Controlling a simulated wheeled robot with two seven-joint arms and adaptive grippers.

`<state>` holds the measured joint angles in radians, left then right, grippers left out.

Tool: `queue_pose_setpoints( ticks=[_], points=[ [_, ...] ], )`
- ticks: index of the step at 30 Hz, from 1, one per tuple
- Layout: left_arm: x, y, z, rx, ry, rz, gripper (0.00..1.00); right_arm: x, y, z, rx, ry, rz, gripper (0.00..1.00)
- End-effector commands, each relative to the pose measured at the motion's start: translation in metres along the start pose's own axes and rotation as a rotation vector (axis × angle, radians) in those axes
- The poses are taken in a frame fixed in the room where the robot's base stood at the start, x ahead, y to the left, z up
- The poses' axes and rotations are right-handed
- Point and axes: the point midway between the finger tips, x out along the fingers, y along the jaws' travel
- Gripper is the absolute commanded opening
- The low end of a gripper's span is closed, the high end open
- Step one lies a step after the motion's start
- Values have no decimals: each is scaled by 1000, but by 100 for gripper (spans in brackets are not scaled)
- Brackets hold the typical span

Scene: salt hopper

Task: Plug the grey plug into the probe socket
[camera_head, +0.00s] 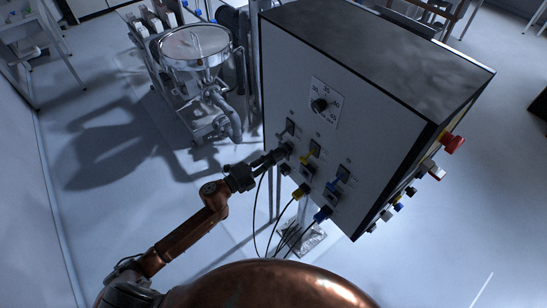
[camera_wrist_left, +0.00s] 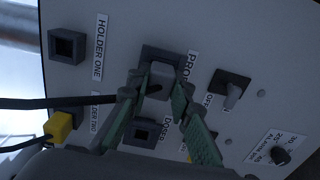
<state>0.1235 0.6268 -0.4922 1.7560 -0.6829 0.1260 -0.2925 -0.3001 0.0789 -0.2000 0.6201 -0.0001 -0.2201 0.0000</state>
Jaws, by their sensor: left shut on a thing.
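The grey plug (camera_wrist_left: 160,77) is held between the fingertips of my left gripper (camera_wrist_left: 156,88), which is shut on it. In the wrist view the plug overlaps the dark probe socket (camera_wrist_left: 176,53), whose label is partly cut off by the fingers. I cannot tell how far the plug's front is inside the socket. In the head view my left gripper (camera_head: 274,157) reaches the left column of the panel (camera_head: 290,80) from the lower left. The plug's black cable (camera_wrist_left: 70,103) runs off to the left. My right gripper is not in view.
The empty holder-one socket (camera_wrist_left: 67,46) is beside the probe socket. A yellow plug (camera_head: 300,191) and a blue plug (camera_head: 322,213) sit in the panel's lower row, their cables hanging below. Switches and a dial (camera_head: 320,105) are above. A metal hopper (camera_head: 195,48) stands left of the cabinet.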

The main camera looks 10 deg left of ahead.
Motion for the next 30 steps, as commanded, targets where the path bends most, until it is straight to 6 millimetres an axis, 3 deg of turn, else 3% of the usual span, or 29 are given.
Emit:
queue_pose_setpoints(
  ticks=[10, 11, 12, 19, 25, 30],
  points=[
    [5, -1, 0, 0, 0, -1, 0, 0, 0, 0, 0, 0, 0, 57],
    [5, 0, 0, 0, 0, -1, 21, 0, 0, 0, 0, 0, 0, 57],
    [5, -1, 0, 0, 0, -1, 24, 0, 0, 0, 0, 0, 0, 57],
    [4, 0, 0, 0, 0, 0, 40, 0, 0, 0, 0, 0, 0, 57],
    [4, 0, 0, 0, 0, 0, 40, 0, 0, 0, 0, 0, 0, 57],
    [4, 0, 0, 0, 0, 0, 52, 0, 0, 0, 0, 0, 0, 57]
  ],
)
